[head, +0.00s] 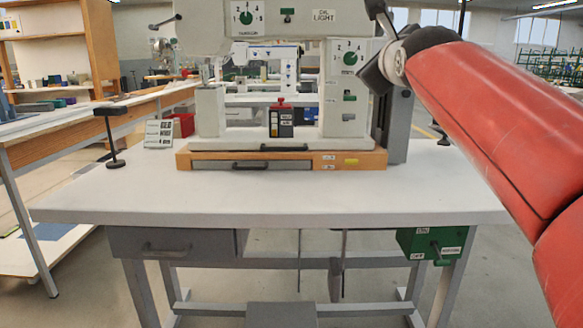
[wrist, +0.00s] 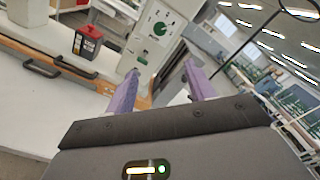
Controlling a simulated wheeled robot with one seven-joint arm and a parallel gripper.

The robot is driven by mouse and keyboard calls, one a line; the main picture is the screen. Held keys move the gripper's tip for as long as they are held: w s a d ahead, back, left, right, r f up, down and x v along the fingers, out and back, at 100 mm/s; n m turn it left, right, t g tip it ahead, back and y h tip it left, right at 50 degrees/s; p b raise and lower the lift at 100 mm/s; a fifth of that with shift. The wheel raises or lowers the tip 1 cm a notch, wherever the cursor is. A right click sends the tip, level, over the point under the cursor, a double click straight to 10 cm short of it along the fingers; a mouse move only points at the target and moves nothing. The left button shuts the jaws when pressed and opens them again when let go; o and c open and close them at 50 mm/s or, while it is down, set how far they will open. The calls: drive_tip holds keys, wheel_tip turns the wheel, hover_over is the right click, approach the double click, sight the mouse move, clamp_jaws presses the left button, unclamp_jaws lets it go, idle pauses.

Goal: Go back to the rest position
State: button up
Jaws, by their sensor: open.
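My gripper (wrist: 163,88) shows in the wrist view with its two purple fingers apart and nothing between them. It points toward the right side of the eyelet press (wrist: 150,38), apart from it as far as I can tell. In the head view my red arm reaches in from the right, its end near the right side of the press (head: 343,90); the fingers cannot be made out there. The press is white with green dials and stands on a wooden base with a drawer (head: 250,163).
The white table (head: 300,195) is bare in front of the press. A red-topped dark box (head: 281,120) stands at the press; a black stand (head: 113,135) is on the left. A green switch box (head: 430,243) hangs under the right edge. A wooden bench (head: 100,112) is at left.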

drive_tip(key=s+f+n+g, duration=0.4)
drive_tip(key=s+f+n, duration=0.5)
drive_tip(key=f, duration=0.4)
drive_tip(key=s+f+n+g+p, duration=0.1)
drive_tip(key=s+f+n+g, duration=0.3)
drive_tip(key=s+f+n, duration=0.5)
drive_tip(key=s+f+n+g, duration=0.4)
drive_tip(key=s+f+n, duration=0.5)
drive_tip(key=f, duration=1)
drive_tip(key=shift+s+a, duration=0.2)
drive_tip(key=shift+s, duration=0.85)
drive_tip(key=shift+r, duration=0.1)
